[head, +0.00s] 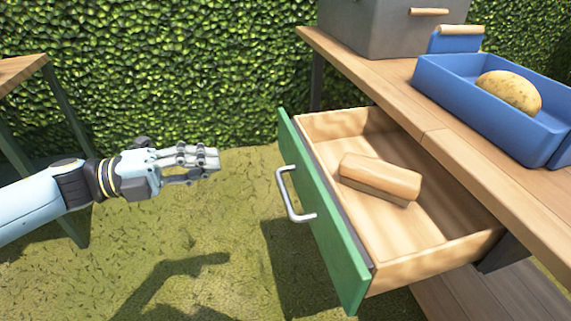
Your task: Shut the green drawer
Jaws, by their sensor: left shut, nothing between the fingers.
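The green drawer (325,222) is pulled out from under the wooden table, at the centre right. Its green front faces left and carries a silver bar handle (284,196). A wooden block-like object (381,177) lies inside on the drawer floor. My left gripper (217,166) comes in from the left, with its fingers pointing right towards the drawer front. It is shut and empty, with a clear gap between it and the handle. My right gripper is out of the picture.
On the wooden table (378,72) stand a blue tray (468,102) holding a potato-like object (510,91) and a grey box (375,27). Another wooden table (22,70) stands at the far left. Open grass lies between my left gripper and the drawer. A hedge closes the back.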

